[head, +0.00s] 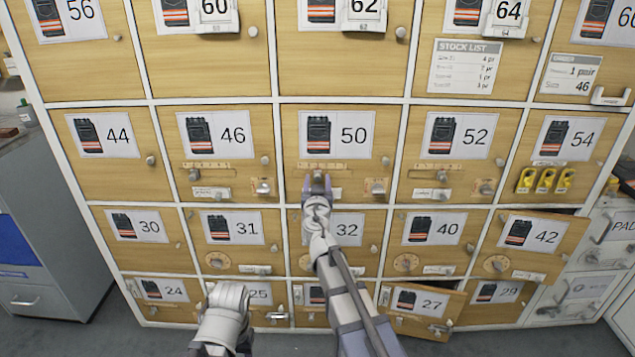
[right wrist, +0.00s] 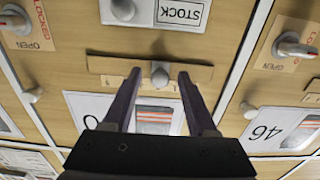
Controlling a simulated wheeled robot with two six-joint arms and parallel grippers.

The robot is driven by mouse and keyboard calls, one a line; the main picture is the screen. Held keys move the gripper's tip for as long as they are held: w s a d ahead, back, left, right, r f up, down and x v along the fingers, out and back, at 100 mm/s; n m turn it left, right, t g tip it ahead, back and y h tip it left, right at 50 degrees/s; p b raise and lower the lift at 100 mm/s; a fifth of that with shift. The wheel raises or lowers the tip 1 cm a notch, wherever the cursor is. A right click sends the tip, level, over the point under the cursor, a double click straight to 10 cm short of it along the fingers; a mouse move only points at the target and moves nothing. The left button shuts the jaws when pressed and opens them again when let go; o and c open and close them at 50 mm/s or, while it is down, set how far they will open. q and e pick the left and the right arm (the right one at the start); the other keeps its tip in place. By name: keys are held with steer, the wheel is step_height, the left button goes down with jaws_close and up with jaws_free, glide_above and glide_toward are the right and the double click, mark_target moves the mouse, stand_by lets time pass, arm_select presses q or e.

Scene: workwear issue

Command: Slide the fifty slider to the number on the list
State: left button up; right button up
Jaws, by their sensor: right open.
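The fifty slider shows in the right wrist view as a round grey knob (right wrist: 160,76) on a tan strip (right wrist: 110,66), near the strip's middle. In the head view its strip (head: 300,165) sits under the 50 label (head: 340,135), and my gripper partly hides it. My right gripper (head: 319,182) is open at the slider; in the right wrist view its fingertips (right wrist: 160,75) are on either side of the knob, with gaps. The list is a white STOCK LIST card (head: 465,67) on the upper right door; its numbers are too small to read surely.
Numbered locker doors fill the wall. Door 52 has a similar slider (head: 441,176), and so does door 46 (head: 194,174). A turn knob (head: 377,187) is on door 50's lower right. Yellow padlocks (head: 546,181) hang on door 54. Doors 42 (head: 545,252) and 27 (head: 443,312) stand ajar.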

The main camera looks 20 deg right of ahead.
jaws_close()
stand_by(0.4)
stand_by(1.0)
